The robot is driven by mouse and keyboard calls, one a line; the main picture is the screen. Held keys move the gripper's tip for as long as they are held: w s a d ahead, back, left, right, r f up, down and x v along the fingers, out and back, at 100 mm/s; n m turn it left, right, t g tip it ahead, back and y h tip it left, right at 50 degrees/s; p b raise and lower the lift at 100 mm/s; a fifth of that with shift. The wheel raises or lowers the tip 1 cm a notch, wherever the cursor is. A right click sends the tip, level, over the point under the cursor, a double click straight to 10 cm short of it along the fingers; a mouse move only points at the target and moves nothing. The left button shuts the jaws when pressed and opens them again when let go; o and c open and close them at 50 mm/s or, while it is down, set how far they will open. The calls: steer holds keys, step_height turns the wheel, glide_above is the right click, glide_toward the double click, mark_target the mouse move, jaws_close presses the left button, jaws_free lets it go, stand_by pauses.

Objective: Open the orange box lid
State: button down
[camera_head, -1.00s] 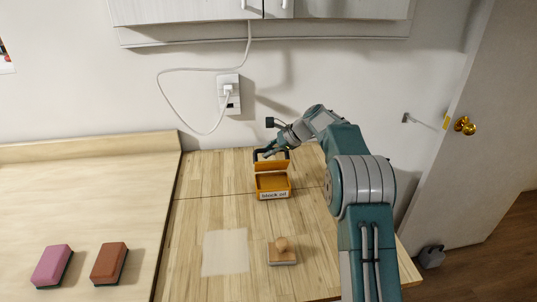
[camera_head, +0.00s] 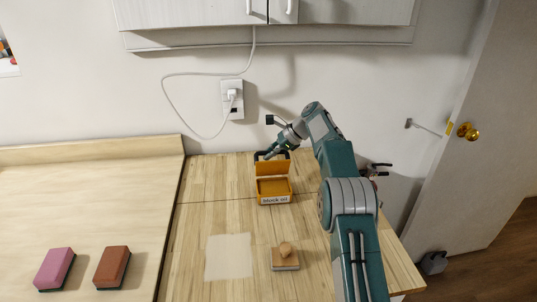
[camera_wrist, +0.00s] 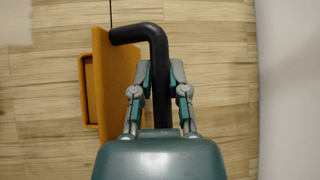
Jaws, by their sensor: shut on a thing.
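The orange box (camera_head: 273,190) stands on the wooden table with its label facing the front. Its lid (camera_head: 271,167) is raised upright at the back, and the inside of the box shows. In the wrist view the lid (camera_wrist: 115,88) stands as an orange panel, with the box rim (camera_wrist: 88,92) to its left. A black handle (camera_wrist: 160,70) bends out from the lid. My gripper (camera_wrist: 161,84) is shut on this handle, with one finger on each side. In the head view my gripper (camera_head: 268,155) is at the back of the lid, small and partly hidden.
A wooden-knobbed stamp (camera_head: 286,256) and a pale sheet (camera_head: 228,257) lie in front of the box. A pink block (camera_head: 54,268) and a brown block (camera_head: 112,267) lie on the left surface. A white cable (camera_head: 166,95) hangs from the wall outlet behind.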

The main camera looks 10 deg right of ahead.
steer(key=shift+d+f, duration=0.1)
steer(key=shift+f, duration=0.15)
steer(key=c, duration=0.6)
jaws_free()
steer(key=shift+r, duration=0.1)
steer(key=shift+d+r, duration=0.15)
steer(key=shift+r, duration=0.05)
steer(key=shift+v, duration=3.5)
steer(key=shift+d+f, duration=0.1)
